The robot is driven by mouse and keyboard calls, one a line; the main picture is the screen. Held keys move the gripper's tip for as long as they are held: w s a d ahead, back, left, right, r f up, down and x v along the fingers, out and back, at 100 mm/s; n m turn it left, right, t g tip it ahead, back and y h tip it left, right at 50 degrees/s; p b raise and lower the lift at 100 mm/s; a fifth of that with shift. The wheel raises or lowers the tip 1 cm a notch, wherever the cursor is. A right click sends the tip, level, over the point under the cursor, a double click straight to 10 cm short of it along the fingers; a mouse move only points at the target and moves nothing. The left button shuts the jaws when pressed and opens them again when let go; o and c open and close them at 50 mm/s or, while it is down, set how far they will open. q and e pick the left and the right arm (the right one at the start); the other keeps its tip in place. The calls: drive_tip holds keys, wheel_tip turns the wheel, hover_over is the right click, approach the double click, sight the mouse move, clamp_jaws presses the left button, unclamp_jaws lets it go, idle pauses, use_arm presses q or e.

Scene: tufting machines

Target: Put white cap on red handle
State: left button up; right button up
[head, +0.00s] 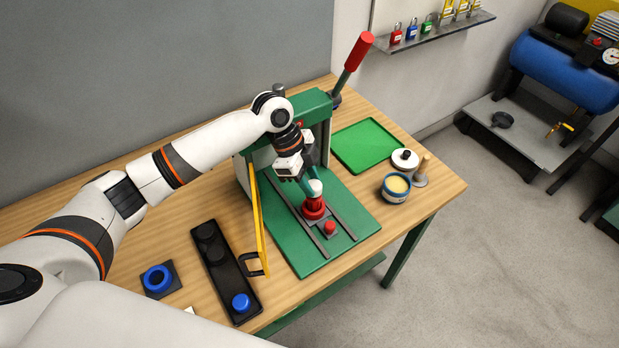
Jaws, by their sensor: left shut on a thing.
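The white cap (316,187) is at the fingertips of my left gripper (310,184), which is shut on it. My gripper comes down from the upper left, under the green press head. The cap sits directly above a red round piece (314,209) on the press's green base; I cannot tell whether they touch. My fingers hide part of the cap. A separate red lever handle (358,52) rises at the upper right of the press. My right gripper is not in view.
The green press (353,201) stands on a wooden table (424,205), with a small red knob (330,228) in front. A yellow guard (257,215) stands at its left. A black tray (227,275), green tray (367,146) and tin (395,188) surround it.

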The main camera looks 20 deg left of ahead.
use_arm(q)
drive_tip(key=shift+p, duration=0.35)
idle(0.5)
drive_tip(key=o, duration=1)
drive_tip(key=shift+o, duration=0.7)
drive_tip(key=shift+o, duration=1)
drive_tip(key=shift+r, duration=0.15)
wheel_tip(320, 180, up, 7)
drive_tip(key=p, duration=0.7)
